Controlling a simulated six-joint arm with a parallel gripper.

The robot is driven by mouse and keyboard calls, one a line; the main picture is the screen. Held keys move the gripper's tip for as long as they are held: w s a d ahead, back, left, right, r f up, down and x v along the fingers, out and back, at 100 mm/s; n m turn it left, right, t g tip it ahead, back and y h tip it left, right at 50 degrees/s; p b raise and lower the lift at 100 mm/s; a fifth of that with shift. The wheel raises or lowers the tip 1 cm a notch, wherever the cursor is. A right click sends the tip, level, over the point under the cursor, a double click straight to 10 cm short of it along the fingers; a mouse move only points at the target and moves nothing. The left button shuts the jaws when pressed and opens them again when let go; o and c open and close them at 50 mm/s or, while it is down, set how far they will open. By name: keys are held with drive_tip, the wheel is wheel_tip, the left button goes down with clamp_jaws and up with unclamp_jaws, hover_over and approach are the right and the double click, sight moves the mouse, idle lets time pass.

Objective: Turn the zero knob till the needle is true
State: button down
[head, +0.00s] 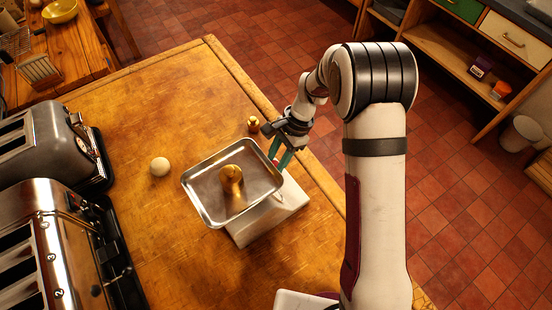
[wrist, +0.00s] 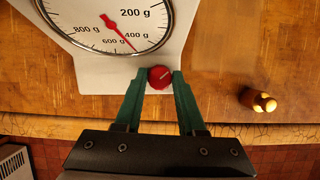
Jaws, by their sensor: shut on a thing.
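The kitchen scale is a white body (head: 270,215) with a square metal pan (head: 205,212) on top, and a brass weight (head: 232,186) stands in the pan. In the wrist view its round dial (wrist: 80,12) is cut off by the top edge, so the zero mark is not seen. The red needle (wrist: 120,34) slants down to the right, its lower end near the rim between the 600 g and 400 g labels. The red zero knob (wrist: 160,77) sits below the dial. My gripper (wrist: 160,84), also in the head view (head: 280,158), is shut on the knob with green fingers.
A pale ball (head: 160,166) lies left of the pan. Two toasters (head: 60,150) (head: 60,245) line the left side.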

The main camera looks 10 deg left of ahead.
drive_tip(key=c, duration=0.8)
unclamp_jaws()
drive_tip(key=shift+o, duration=0.2)
drive_tip(key=v, duration=1.5)
drive_tip(key=shift+r, duration=0.4)
drive_tip(key=s+d+r+n+t+h, duration=0.1)
drive_tip(key=s+d+r, duration=0.3)
drive_tip(key=s, duration=0.4)
drive_tip(key=s+d+r+n+t, duration=0.1)
drive_tip(key=s+d+r, duration=0.25)
drive_tip(key=s, duration=0.45)
drive_tip(key=s+d+f+n+t, duration=0.1)
drive_tip(key=s+d+f, duration=0.2)
drive_tip(key=s, duration=0.7)
drive_tip(key=shift+s+d+f+n+h, duration=0.25)
drive_tip(key=shift+s+f+n+h, duration=0.05)
drive_tip(key=shift+n, duration=0.1)
